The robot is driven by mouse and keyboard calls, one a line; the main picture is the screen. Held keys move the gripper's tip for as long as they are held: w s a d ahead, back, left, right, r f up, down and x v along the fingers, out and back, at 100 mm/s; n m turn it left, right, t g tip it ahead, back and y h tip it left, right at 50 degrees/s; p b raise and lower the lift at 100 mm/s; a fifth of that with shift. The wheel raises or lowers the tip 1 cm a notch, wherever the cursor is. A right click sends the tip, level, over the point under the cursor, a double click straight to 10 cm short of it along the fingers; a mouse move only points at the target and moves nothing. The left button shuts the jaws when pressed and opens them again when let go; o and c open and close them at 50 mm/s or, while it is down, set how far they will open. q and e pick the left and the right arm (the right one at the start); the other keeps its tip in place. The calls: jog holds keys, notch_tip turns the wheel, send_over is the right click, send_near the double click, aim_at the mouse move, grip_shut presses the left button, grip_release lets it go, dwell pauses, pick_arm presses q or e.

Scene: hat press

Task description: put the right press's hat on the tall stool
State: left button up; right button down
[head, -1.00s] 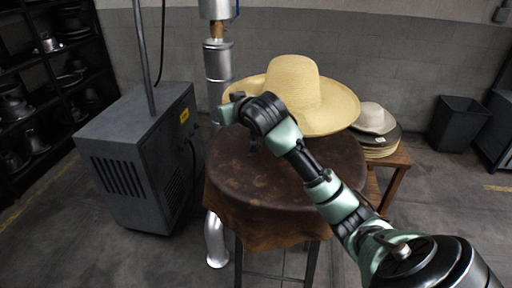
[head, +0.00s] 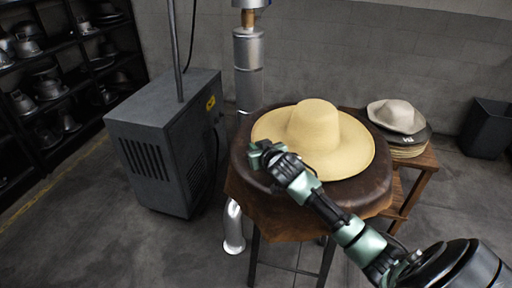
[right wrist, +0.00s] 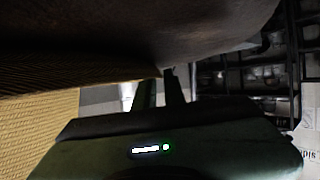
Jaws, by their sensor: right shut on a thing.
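The wide-brimmed straw hat (head: 318,124) lies crown up over the round brown leather top of the tall stool (head: 368,192). Its brim covers much of the top and looks level, at or very near the leather. My right gripper (head: 264,155) is at the brim's left edge, shut on the brim; its fingertips are hard to make out in the head view. In the right wrist view the fingers (right wrist: 160,92) meet the edge of the woven straw (right wrist: 50,105), with the dark stool top (right wrist: 130,30) close by. My left gripper is not in view.
A low wooden table (head: 424,163) behind right holds a stack of hats (head: 400,125). A grey machine cabinet (head: 165,140) with a pole stands left of the stool, a silver column (head: 248,70) behind it. A dark bin (head: 485,128) stands at the right wall. Shelves line the left.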

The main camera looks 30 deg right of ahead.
jog(key=shift+f, duration=0.1)
jog(key=c, duration=1.5)
grip_release()
jog(key=v, duration=1.2)
jog(key=shift+b, duration=0.35)
